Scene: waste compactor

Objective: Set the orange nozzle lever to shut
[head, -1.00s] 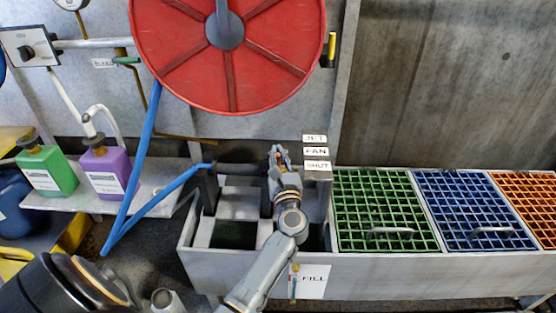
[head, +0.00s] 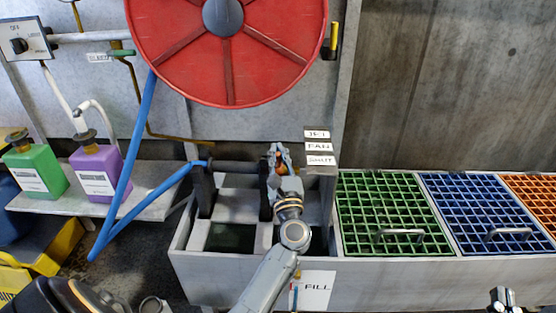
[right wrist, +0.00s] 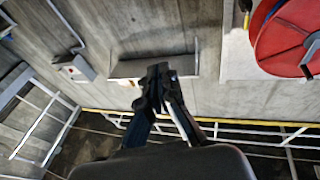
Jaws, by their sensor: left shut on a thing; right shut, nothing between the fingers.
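My left gripper (head: 280,158) is over the wash trough, at the right end of the nozzle bar, just left of the stacked labels. It is shut on a small orange part, which I take to be the nozzle lever; the fingers hide most of it. The labels read JET (head: 317,134), FAN (head: 319,147) and SHUT (head: 320,160), top to bottom. The gripper is about level with FAN and SHUT; the lever's exact setting cannot be told. My right gripper (head: 503,298) is at the bottom right corner, shut and empty; its closed fingers also show in the right wrist view (right wrist: 158,82).
A red hose reel (head: 225,50) hangs above, with a blue hose (head: 128,165) running down to the nozzle. Green (head: 35,172) and purple (head: 97,172) jugs stand on the left shelf. Green (head: 390,212) and blue (head: 478,210) grates lie right of the trough. A FILL label (head: 316,287) is below.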

